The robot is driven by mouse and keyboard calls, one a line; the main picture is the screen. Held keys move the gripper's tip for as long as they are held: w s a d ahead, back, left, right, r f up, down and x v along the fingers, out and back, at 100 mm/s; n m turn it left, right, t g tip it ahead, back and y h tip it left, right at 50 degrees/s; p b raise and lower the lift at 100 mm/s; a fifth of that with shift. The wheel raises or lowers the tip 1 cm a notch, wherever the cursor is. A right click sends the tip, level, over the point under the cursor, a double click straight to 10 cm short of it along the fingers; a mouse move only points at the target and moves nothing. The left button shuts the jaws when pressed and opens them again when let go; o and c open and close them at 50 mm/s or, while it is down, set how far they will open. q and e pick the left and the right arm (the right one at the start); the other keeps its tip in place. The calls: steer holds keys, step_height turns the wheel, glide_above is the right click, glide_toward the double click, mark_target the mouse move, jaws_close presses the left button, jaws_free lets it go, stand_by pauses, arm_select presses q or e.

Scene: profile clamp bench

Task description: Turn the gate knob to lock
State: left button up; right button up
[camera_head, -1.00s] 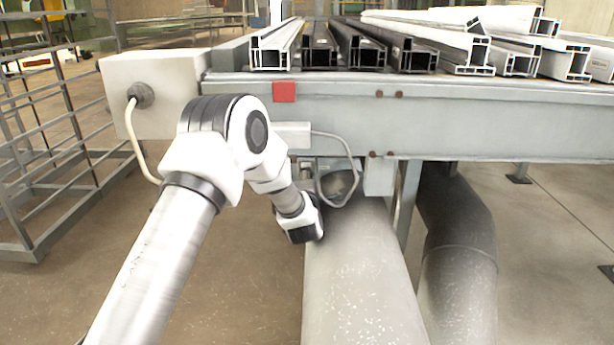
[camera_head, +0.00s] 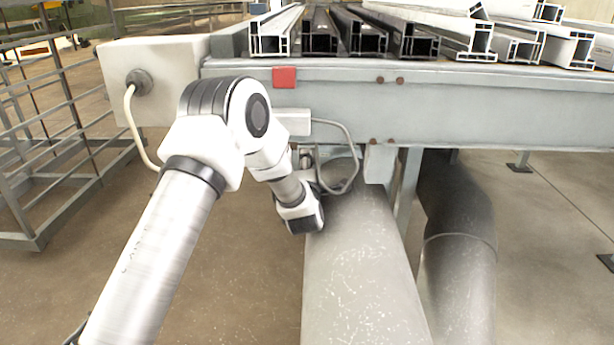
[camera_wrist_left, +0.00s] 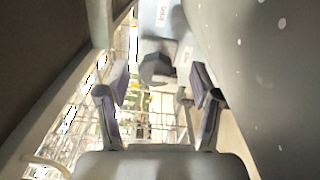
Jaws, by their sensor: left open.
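In the left wrist view a dark grey, many-sided knob (camera_wrist_left: 156,69) shows ahead, between and beyond my fingertips. It sits on a light grey housing (camera_wrist_left: 163,40) that bears pale labels, their lettering too small to read surely. My left gripper (camera_wrist_left: 160,95) is open, with one finger on each side of the view and nothing between the pads. The knob appears apart from both fingers. In the head view my left arm reaches under the bench edge, and its fingers and the knob cannot be made out. My right gripper is in neither view.
The grey bench beam (camera_head: 480,110) spans the head view, with white and dark profiles on top. A looped grey cable (camera_head: 352,160) hangs near my wrist. A thick dark pipe (camera_head: 460,240) stands at right, a wire rack (camera_head: 60,150) at left.

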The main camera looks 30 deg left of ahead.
arm_select(q)
steer(key=v, duration=1.1)
